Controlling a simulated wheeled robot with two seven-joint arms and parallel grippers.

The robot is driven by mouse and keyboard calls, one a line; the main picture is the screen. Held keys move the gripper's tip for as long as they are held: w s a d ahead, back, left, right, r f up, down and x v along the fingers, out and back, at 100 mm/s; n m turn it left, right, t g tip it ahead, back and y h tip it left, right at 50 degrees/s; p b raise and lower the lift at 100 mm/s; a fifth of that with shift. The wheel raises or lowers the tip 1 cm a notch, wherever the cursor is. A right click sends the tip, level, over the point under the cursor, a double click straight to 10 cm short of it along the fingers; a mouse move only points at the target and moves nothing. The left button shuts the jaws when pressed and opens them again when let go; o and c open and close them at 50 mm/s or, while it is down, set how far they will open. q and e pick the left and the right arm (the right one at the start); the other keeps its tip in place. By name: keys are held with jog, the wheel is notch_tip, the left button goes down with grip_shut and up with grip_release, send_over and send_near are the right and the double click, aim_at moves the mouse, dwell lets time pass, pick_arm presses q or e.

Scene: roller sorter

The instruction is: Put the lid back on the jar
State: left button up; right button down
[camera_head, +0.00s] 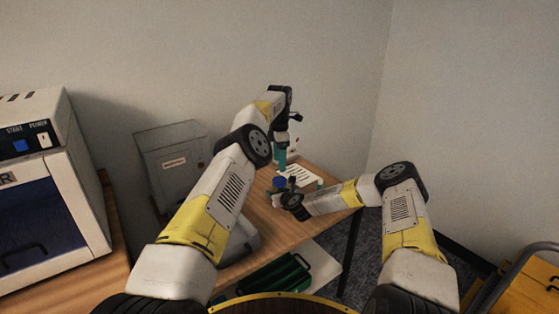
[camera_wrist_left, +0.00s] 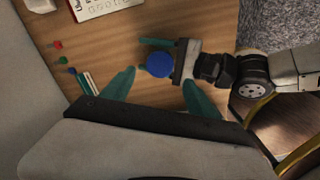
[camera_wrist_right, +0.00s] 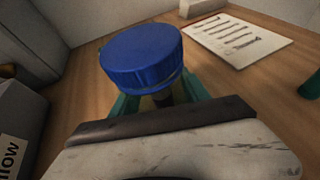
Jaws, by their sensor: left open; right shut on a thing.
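The blue lid (camera_head: 279,182) is over the wooden table and sits on top of the jar (camera_wrist_right: 160,98), whose pale, yellowish side shows just under it in the right wrist view. I cannot tell how firmly the lid is seated. My right gripper (camera_head: 287,191) is shut on the jar below the lid, with a teal finger on each side. My left gripper (camera_head: 281,158) is open and points down above the lid. In the left wrist view the round lid (camera_wrist_left: 158,64) shows between its spread fingertips, and nothing is held there. Most of the jar is hidden.
A printed sheet (camera_wrist_right: 240,38) lies on the table (camera_head: 318,214) beside the jar. Small coloured pieces (camera_wrist_left: 57,45) lie near the table's other side. A grey cabinet (camera_head: 175,160) and a white machine (camera_head: 45,190) stand left. A green crate (camera_head: 275,280) is low in front.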

aim_at(279, 180)
pick_arm(q)
jog(key=shift+f, duration=4.05)
